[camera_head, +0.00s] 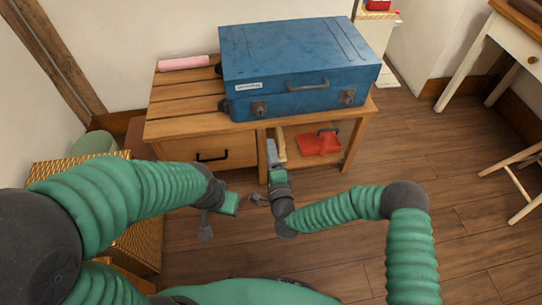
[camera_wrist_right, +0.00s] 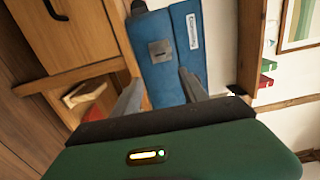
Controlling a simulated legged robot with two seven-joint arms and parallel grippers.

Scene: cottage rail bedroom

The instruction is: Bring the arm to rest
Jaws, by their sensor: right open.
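My right gripper (camera_head: 271,150) is in front of the wooden cabinet, pointing toward it. In the right wrist view its two fingers (camera_wrist_right: 160,92) are spread with nothing between them, and the blue case shows beyond. My left gripper (camera_head: 220,208) is lower and to the left, over the floor in front of the drawer; its jaws do not show clearly. Both green arms are bent in front of my body.
A blue case (camera_head: 300,62) lies on the wooden cabinet (camera_head: 180,110), beside a pink roll (camera_head: 184,62). A red item (camera_head: 320,143) sits in the open shelf. A wicker box (camera_head: 140,225) stands left, near my left arm.

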